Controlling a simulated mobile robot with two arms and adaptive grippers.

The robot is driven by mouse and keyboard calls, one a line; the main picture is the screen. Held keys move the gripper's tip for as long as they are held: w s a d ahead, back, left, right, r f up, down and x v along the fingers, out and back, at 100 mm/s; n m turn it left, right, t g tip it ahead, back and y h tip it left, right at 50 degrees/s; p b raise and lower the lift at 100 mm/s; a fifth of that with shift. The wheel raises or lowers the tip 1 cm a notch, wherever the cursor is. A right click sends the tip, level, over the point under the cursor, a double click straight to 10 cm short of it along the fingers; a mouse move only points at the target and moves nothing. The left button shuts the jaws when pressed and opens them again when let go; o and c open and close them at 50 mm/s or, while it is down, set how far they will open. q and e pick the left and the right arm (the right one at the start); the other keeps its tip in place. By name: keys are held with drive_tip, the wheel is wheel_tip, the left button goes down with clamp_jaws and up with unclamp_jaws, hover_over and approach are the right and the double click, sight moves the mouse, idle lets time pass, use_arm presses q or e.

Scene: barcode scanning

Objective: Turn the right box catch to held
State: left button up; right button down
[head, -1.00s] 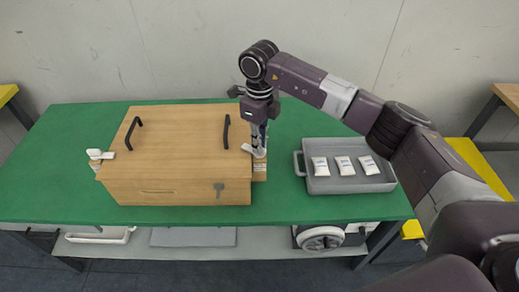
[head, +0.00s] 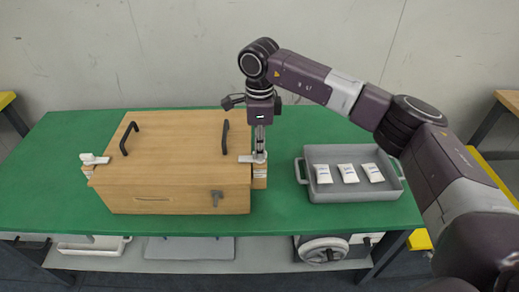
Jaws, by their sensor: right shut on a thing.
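A wooden box (head: 175,150) with two black handles on its lid stands on the green table. The right box catch (head: 246,159) is a white lever at the box's right edge; it lies roughly level across the lid's edge. My right gripper (head: 259,157) points down and is shut on the catch, its fingers partly hiding it. The left catch (head: 92,159) is a similar white piece at the box's left side. My left gripper is not in view.
A grey tray (head: 324,194) with several white packets (head: 347,173) stands right of the box on the green table (head: 70,220). A lower shelf (head: 190,262) holds trays and a wheeled device (head: 324,250). Table space is free between box and tray.

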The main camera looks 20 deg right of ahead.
drive_tip(key=shift+r, duration=0.1)
drive_tip(key=c, duration=2)
unclamp_jaws()
drive_tip(key=shift+c, duration=0.2)
wheel_tip(320, 180, up, 12)
